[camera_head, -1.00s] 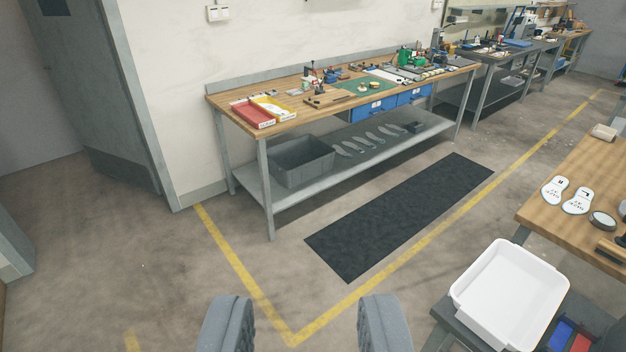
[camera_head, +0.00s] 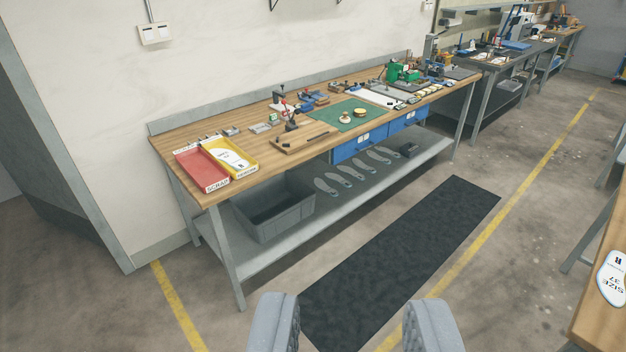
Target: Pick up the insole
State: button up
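A white insole (camera_head: 228,153) lies in the yellow tray (camera_head: 246,171) at the left end of the wooden workbench. Several grey insole shapes (camera_head: 352,172) lie in a row on the bench's lower shelf. Another white insole (camera_head: 612,278) with printed size text lies on a wooden table at the right edge, partly cut off. My gripper (camera_head: 358,325) is open at the bottom of the view, its two grey fingers wide apart with only floor and mat behind them. It is well short of the bench and touches nothing.
The workbench (camera_head: 180,134) carries a red tray (camera_head: 200,170), a green mat (camera_head: 346,122) and tools. A grey bin (camera_head: 272,207) stands on the lower shelf. A dark floor mat (camera_head: 410,250) lies before the bench, with clear floor around it. A grey door (camera_head: 60,130) stands left.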

aim_at(228, 156)
jog(key=u, duration=0.1)
jog(key=i, duration=1.65)
jog(key=u, duration=0.6)
jog(key=i, duration=1.4)
jog(key=u, duration=0.75)
jog(key=i, duration=0.75)
jog(key=u, duration=0.25)
